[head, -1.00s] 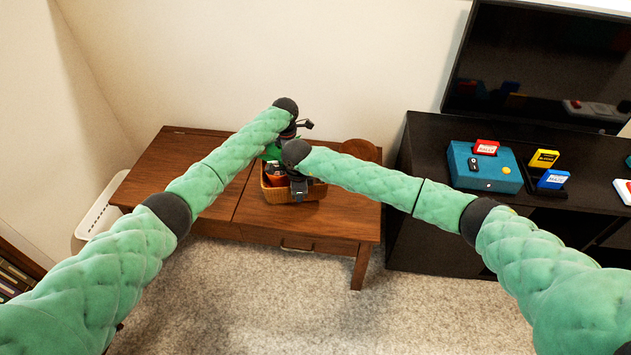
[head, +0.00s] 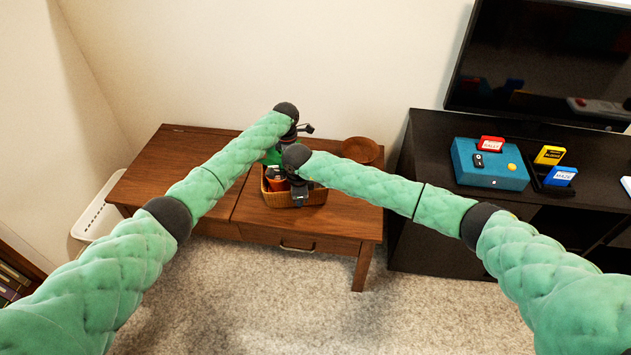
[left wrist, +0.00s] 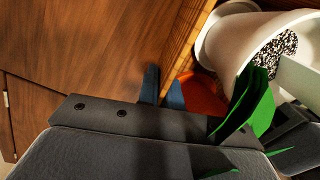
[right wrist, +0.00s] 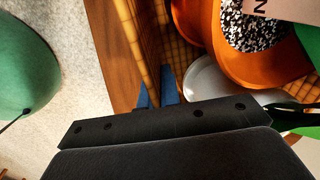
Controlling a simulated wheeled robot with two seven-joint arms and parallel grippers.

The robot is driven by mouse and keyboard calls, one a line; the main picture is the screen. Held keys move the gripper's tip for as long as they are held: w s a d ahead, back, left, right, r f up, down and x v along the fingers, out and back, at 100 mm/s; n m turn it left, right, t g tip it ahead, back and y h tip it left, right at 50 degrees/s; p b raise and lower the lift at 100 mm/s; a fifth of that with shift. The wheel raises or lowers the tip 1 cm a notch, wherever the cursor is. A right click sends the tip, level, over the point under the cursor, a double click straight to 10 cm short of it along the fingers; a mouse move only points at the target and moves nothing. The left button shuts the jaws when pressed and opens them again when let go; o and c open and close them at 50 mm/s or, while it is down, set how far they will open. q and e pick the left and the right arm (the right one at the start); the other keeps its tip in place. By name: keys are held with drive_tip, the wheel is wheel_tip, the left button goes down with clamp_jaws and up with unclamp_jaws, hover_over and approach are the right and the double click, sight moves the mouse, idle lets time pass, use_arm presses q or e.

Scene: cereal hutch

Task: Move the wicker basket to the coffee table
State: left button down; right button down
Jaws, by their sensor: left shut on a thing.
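The wicker basket (head: 312,196) is tan and filled with several items. It is at the middle of the brown wooden coffee table (head: 170,178), over its front part. I cannot tell whether its base touches the top. My left gripper (left wrist: 163,84) is shut on the basket's rim at the far side, mostly hidden behind the arms in the head view. My right gripper (head: 300,198) is at the near rim. In the right wrist view its fingers (right wrist: 157,84) close around the basket wall (right wrist: 146,45).
A round wooden bowl (head: 360,149) sits at the table's back right. A black cabinet (head: 430,215) with a blue box (head: 490,165), cartridges and a screen (head: 540,60) stands at the right. The table's left part is clear. A white rack (head: 98,207) is left of it.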

use_arm(q)
drive_tip(key=shift+f+b, duration=0.5)
drive_tip(key=shift+f, duration=0.05)
use_arm(e)
drive_tip(key=shift+f, duration=0.55)
use_arm(q)
drive_tip(key=c, duration=1.6)
unclamp_jaws()
drive_tip(key=shift+r, duration=0.1)
use_arm(e)
drive_tip(key=c, duration=1.6)
unclamp_jaws()
drive_tip(key=shift+r, duration=0.1)
use_arm(q)
drive_tip(key=shift+o, duration=0.2)
wheel_tip(320, 180, up, 12)
drive_tip(key=w, duration=0.1)
use_arm(e)
drive_tip(key=r, duration=0.8)
drive_tip(key=s+r, duration=0.1)
drive_tip(key=r, duration=0.3)
use_arm(q)
drive_tip(key=shift+a, duration=0.1)
